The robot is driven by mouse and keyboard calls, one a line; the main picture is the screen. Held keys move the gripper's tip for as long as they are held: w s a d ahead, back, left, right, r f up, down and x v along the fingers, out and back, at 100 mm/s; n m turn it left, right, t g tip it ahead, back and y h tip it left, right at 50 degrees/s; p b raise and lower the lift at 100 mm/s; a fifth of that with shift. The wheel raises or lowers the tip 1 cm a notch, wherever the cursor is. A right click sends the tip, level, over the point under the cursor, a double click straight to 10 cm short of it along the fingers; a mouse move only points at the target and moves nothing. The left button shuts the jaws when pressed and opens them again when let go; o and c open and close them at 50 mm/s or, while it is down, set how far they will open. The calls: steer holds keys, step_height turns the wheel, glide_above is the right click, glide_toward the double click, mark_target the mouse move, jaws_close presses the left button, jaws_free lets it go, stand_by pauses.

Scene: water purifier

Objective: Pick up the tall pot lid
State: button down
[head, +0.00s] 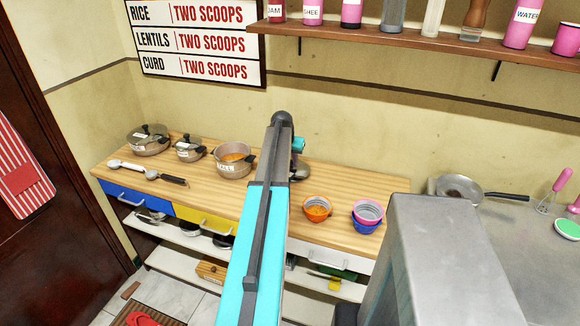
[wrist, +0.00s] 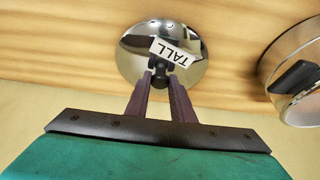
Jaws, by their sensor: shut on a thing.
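The tall pot lid (wrist: 135,55) is a shiny round metal disc with a white label reading TALL and a dark knob. My gripper (wrist: 161,84) is shut on that knob in the wrist view. In the head view the lid (head: 301,172) shows only in part, at the right side of my arm, which hides the rest and the gripper's fingers. I cannot tell whether the lid touches the counter. An open metal pot (head: 234,169) with a white label and orange contents stands left of my arm.
An orange bowl (head: 317,209) and stacked pink and blue bowls (head: 367,215) stand right of my arm. A shelf with bottles (head: 420,39) hangs above.

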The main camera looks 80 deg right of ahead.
step_height(320, 180, up, 10)
steer(key=b, duration=0.2)
stand_by(0.5)
stand_by(0.5)
